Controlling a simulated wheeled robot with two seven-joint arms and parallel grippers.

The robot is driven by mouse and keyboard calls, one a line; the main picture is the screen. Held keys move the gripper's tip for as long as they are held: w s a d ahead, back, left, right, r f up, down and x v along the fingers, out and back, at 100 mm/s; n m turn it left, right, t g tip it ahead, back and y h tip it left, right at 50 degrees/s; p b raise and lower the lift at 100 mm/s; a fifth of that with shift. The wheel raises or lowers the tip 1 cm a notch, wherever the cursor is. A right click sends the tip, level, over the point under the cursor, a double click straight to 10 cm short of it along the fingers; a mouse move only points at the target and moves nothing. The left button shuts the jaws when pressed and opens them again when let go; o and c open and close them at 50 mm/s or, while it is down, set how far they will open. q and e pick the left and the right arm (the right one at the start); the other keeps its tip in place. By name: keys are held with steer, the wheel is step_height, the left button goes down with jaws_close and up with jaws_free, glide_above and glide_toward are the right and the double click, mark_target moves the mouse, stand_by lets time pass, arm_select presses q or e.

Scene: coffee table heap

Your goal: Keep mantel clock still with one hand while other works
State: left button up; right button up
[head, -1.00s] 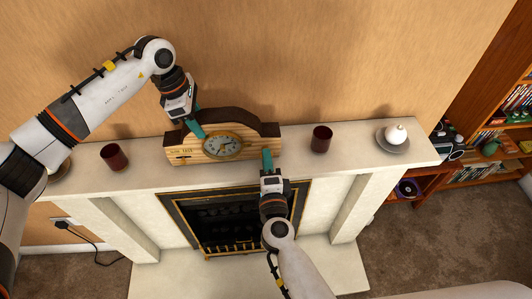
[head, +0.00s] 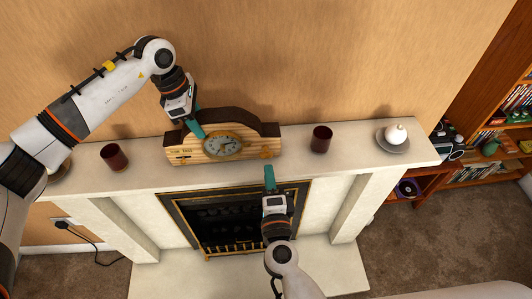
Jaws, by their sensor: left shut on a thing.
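The mantel clock (head: 240,153) stands upright on the mantel, with a light wood front, a dark curved top and a round gold-rimmed dial (head: 222,145). A small orange-brown detail (head: 267,154) shows on its front at the right; it is too small to make out. My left gripper (head: 197,131) is shut on the clock at its upper left, its teal fingers partly hiding the top edge. My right gripper (head: 270,172) is in front of the clock's right end, below it in the picture and apart from it. Its finger gap cannot be made out.
The pale mantel shelf (head: 360,163) has a dark red cup (head: 114,157) at the left, another dark red cup (head: 321,139) right of the clock, and a white round object (head: 396,134) on a grey dish. The fireplace opening (head: 225,225) is below.

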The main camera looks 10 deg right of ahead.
stand_by(0.4)
arm_select(q)
steer(key=o, duration=1.4)
steer(key=shift+c, duration=0.2)
steer(key=v, duration=1.2)
steer(key=shift+f, duration=0.1)
